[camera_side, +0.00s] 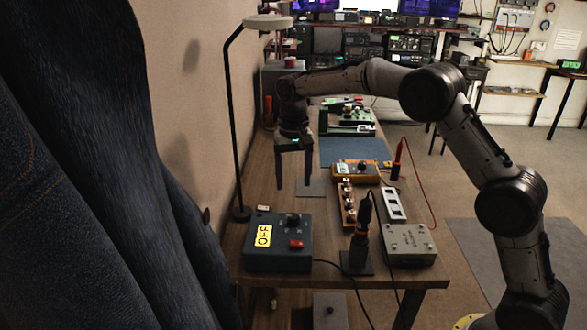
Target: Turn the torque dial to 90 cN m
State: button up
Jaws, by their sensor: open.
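My gripper (293,185) points straight down over the left part of the bench, behind the blue-grey box. Its two dark fingers are spread wide, with nothing visible between them. The blue-grey box (262,262) stands at the front left with a yellow OFF label (264,236), a black knob (293,219) and a red knob (296,244). An orange box (343,176) with a dark dial (362,167) on top sits to the right of my gripper, apart from it. No torque scale is readable, so I cannot tell which knob is the torque dial.
A black upright tool (360,245) on a stand, a wooden strip (346,203) with several knobs, a white slotted block (394,205) and a grey metal box (409,243) crowd the right side. A lamp pole (236,130) rises at left. A grey pad (311,188) lies by my gripper.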

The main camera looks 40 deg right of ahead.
jog(key=shift+r, duration=1.4)
jog(key=s+r+t, duration=0.4)
jog(key=s+r, duration=1.2)
jog(key=r, duration=0.1)
jog(key=s+d+f+n+t, duration=0.1)
jog(key=s+f+n, duration=0.2)
jog(key=s, duration=1)
jog(key=s+f+n, duration=0.3)
jog(key=s+f, duration=0.4)
jog(key=f, duration=0.2)
jog(key=shift+s+t, duration=0.15)
jog(key=shift+t, duration=0.15)
jog(key=shift+r, duration=0.1)
